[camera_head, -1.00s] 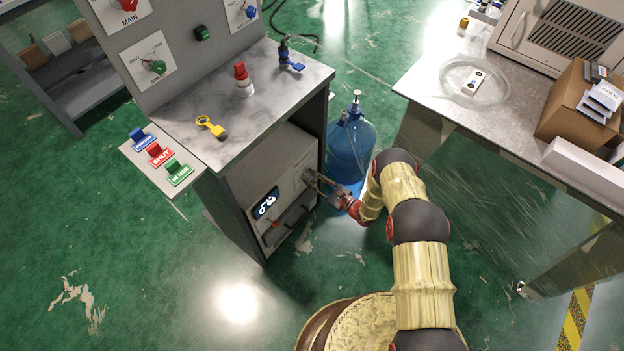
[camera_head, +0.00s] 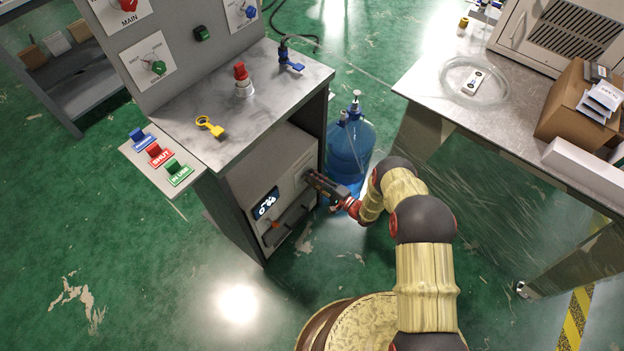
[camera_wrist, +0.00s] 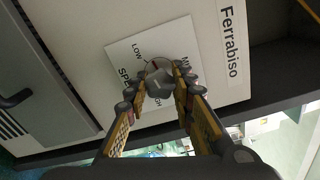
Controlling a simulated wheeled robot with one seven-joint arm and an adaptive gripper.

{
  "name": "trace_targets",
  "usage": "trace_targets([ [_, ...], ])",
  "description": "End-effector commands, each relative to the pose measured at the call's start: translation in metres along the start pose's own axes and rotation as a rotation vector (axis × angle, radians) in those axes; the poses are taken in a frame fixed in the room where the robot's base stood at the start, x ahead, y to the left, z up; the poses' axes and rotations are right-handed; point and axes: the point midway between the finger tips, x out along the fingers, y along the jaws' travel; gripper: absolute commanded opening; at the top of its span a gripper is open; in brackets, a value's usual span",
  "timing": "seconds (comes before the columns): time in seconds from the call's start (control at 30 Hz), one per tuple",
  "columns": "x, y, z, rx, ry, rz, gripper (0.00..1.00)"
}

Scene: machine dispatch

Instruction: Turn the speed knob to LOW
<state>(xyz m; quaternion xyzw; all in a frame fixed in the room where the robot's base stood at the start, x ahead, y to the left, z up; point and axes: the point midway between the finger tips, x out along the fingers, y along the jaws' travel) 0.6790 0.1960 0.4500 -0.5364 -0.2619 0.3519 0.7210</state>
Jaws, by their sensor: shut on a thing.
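The speed knob (camera_wrist: 158,72) is a round grey knob on a white label plate (camera_wrist: 126,51) in the wrist view. The plate reads LOW at its upper left and SPEED beside the knob; the other words are partly hidden by the fingers. My gripper (camera_wrist: 160,83) has one fingertip on each side of the knob and is shut on it. Which way the knob points is hard to tell. In the head view my gripper (camera_head: 322,185) reaches the front of the grey machine (camera_head: 262,180) under the bench, and hides the knob there.
A blue water bottle (camera_head: 350,150) stands on the floor close behind my gripper. The bench top (camera_head: 185,112) above the machine holds a yellow tag and a red-capped bottle (camera_head: 242,80). A metal table (camera_head: 450,98) stands at the right. The floor at the lower left is clear.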

Motion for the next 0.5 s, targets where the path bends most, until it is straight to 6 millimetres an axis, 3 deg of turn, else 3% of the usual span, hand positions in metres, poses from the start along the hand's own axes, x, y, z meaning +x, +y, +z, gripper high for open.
trace_targets([
  [0.5,-0.0002,0.0007,0.0004,-0.311,0.0,0.002,0.0],
])
